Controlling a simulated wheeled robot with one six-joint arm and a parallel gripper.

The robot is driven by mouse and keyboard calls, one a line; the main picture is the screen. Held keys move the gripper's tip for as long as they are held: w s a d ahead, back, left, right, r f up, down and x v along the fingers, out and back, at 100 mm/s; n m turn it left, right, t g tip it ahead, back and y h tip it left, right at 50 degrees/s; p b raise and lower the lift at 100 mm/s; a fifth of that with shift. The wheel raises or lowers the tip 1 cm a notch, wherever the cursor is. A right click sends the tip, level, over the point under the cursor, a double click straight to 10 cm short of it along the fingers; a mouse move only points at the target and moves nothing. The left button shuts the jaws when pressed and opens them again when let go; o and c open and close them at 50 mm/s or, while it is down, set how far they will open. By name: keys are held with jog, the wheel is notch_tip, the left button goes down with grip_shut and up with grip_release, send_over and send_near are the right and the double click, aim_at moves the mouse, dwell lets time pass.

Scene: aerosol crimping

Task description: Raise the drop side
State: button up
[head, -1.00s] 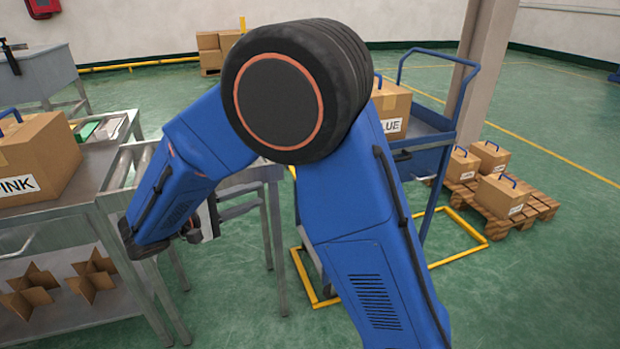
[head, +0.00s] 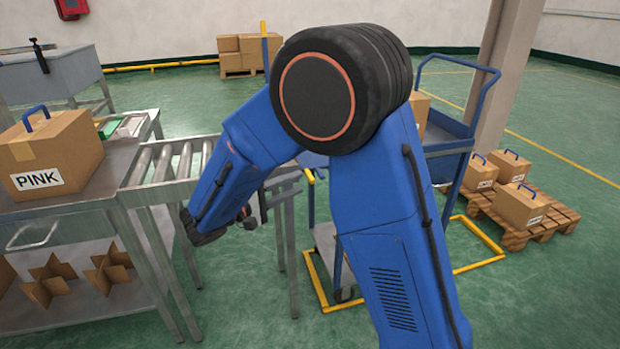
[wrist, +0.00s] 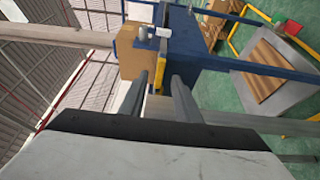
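The blue trolley (head: 447,135) stands right of centre in the head view, partly behind my arm. A blue panel (head: 313,160) with a yellow piece (head: 310,177) shows between my arm links; I cannot tell for sure that it is the drop side. In the wrist view, a blue panel (wrist: 200,52) of the trolley lies just beyond my gripper (wrist: 158,82). The two grey fingers are apart, with a yellow strip (wrist: 160,72) showing beyond the gap. I see nothing clearly held. In the head view my gripper is mostly hidden by my arm.
A roller conveyor (head: 172,165) and a bench with a PINK carton (head: 58,160) stand at left. A yellow floor frame (head: 465,268) surrounds the trolley's foot. A pallet (head: 530,232) with cartons and a pillar (head: 507,75) are at right.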

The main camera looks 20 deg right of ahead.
aim_at(308, 178)
jog(key=shift+x, duration=3.2)
jog(key=shift+c, duration=0.6)
grip_shut()
